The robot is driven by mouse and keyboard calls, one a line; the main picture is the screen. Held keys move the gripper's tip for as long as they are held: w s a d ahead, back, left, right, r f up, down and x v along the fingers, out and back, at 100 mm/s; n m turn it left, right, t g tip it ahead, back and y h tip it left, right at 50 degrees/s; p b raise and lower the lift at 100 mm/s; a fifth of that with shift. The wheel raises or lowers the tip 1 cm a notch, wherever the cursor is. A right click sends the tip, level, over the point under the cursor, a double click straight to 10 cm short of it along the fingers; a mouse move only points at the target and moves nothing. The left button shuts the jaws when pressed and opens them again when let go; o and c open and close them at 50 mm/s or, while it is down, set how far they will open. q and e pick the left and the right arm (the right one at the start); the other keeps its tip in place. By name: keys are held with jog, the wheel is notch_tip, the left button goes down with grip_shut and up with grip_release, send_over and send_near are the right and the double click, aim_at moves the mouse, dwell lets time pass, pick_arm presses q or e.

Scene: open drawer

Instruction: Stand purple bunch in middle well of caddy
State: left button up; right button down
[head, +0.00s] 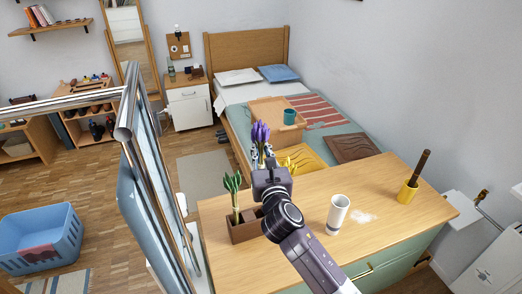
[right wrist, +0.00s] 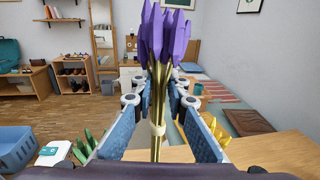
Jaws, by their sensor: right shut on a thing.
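The purple bunch (head: 261,133) is upright in my right gripper (head: 265,163). In the right wrist view the bunch (right wrist: 165,38) has purple heads above and pale stems with a band, which run down between the blue finger pads (right wrist: 158,100). The right gripper is shut on the stems. The brown caddy (head: 243,232) stands on the wooden counter, with a green bunch (head: 233,190) upright in its left end. My gripper and arm are above the caddy's right part and hide much of it; the middle well is only partly visible. My left gripper is not in view.
A yellow bunch (head: 291,163) shows behind the gripper. A metal-railed rack (head: 150,180) rises at the left.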

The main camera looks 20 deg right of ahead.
aim_at(261, 164)
jog(key=shift+f+b, duration=2.55)
jog(key=shift+b, duration=0.1)
jog(key=shift+f+b, duration=2.45)
jog(key=shift+f, duration=1.2)
jog(key=c, duration=1.8)
grip_release()
jog(key=s, duration=0.4)
jog(key=s+a, duration=0.1)
jog(key=s, duration=0.7)
jog(key=shift+a, duration=0.25)
jog(key=shift+w, duration=0.1)
